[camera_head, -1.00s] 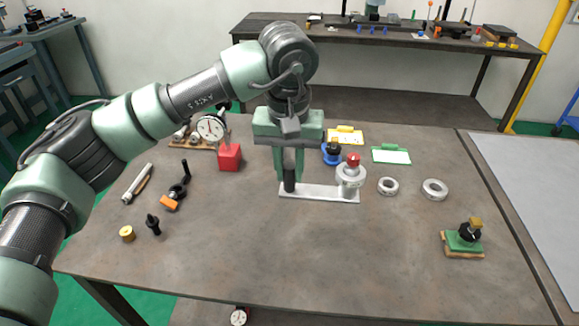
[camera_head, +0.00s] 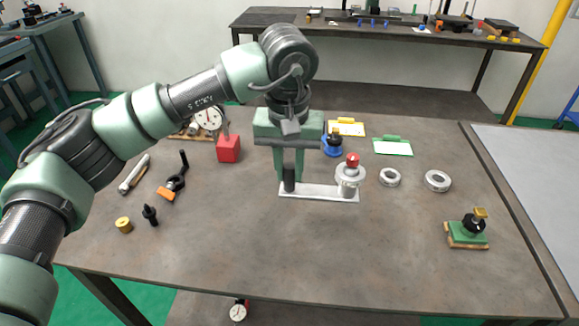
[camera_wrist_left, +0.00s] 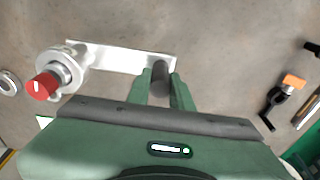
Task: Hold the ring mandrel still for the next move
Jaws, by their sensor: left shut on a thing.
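The ring mandrel appears to be the dark upright post (camera_head: 289,182) at the left end of a flat light metal plate (camera_head: 318,192). My left gripper (camera_head: 290,178) points down from above and is shut on this post. In the left wrist view the dark post (camera_wrist_left: 161,78) sits between the two green fingers, at one end of the plate (camera_wrist_left: 118,57). A silver round chuck (camera_head: 350,181) with a red knob (camera_head: 352,160) stands upright at the plate's other end. My right gripper is not in view.
Two silver rings (camera_head: 390,177) (camera_head: 437,181) lie to the right. A red block (camera_head: 228,149) and a dial gauge (camera_head: 208,117) stand behind to the left. A green-based fixture (camera_head: 470,234) sits at front right. The table's front middle is clear.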

